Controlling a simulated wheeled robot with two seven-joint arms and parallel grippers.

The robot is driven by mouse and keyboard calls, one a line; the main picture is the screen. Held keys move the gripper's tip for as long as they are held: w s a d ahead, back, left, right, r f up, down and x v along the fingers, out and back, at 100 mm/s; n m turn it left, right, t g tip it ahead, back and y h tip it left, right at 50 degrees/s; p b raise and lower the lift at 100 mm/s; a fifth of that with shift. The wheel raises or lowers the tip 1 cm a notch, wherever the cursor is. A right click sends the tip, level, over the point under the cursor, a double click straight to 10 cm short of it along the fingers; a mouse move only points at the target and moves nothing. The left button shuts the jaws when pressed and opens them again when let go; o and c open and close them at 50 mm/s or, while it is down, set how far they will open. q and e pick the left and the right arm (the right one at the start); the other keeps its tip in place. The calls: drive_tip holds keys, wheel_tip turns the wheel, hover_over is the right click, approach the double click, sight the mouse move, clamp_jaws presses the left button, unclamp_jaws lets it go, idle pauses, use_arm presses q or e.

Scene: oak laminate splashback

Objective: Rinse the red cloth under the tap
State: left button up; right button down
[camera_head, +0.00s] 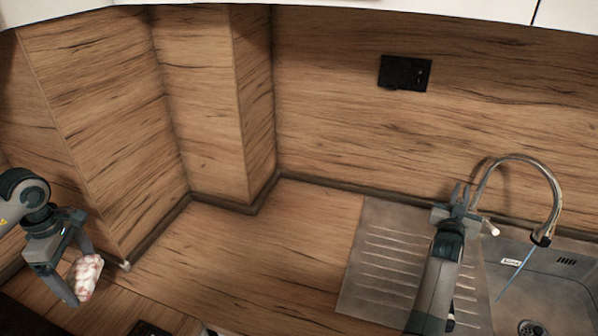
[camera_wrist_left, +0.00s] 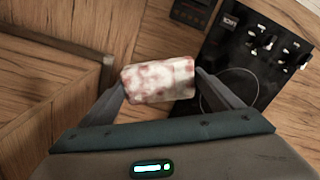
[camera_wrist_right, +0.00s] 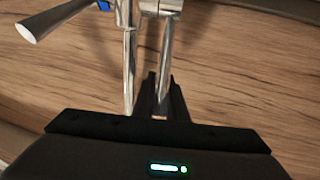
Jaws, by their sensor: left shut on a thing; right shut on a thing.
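The cloth (camera_head: 86,277), a red-and-white mottled bundle, is in my left gripper (camera_head: 80,278) at the far left, away from the sink. The left wrist view shows the cloth (camera_wrist_left: 158,80) pinched between both fingers. The chrome tap (camera_head: 553,185) arches over the sink at the right. A thin blue stream of water (camera_head: 515,275) falls from its spout into the basin. My right gripper (camera_head: 461,190) is at the tap's base, shut on a metal part of the tap (camera_wrist_right: 165,60). A lever with a pale tip (camera_head: 490,228) sticks out beside it.
The sink basin (camera_head: 550,290) has a drain at its bottom. The ribbed steel drainboard (camera_head: 375,270) lies left of it. The wooden worktop (camera_head: 260,250) between is clear. A black hob (camera_wrist_left: 245,65) with several small items shows in the left wrist view. A black socket (camera_head: 405,73) is on the splashback.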

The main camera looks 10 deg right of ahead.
use_arm(q)
drive_tip(key=shift+f+b, duration=0.3)
drive_tip(key=shift+f, duration=0.4)
use_arm(e)
drive_tip(key=shift+a+f, duration=0.1)
drive_tip(key=shift+f, duration=0.1)
use_arm(q)
drive_tip(key=shift+s+f, duration=0.1)
use_arm(e)
drive_tip(key=shift+s+r, duration=0.15)
drive_tip(key=c, duration=1.8)
unclamp_jaws()
drive_tip(key=shift+o, duration=0.2)
drive_tip(key=shift+a, duration=0.1)
use_arm(q)
wheel_tip(320, 180, up, 2)
drive_tip(key=shift+r+p, duration=0.25)
drive_tip(key=shift+p, duration=0.9)
drive_tip(key=shift+r, duration=0.1)
use_arm(e)
drive_tip(key=v, duration=0.7)
drive_tip(key=shift+s+a, duration=0.15)
drive_tip(key=shift+s, duration=0.05)
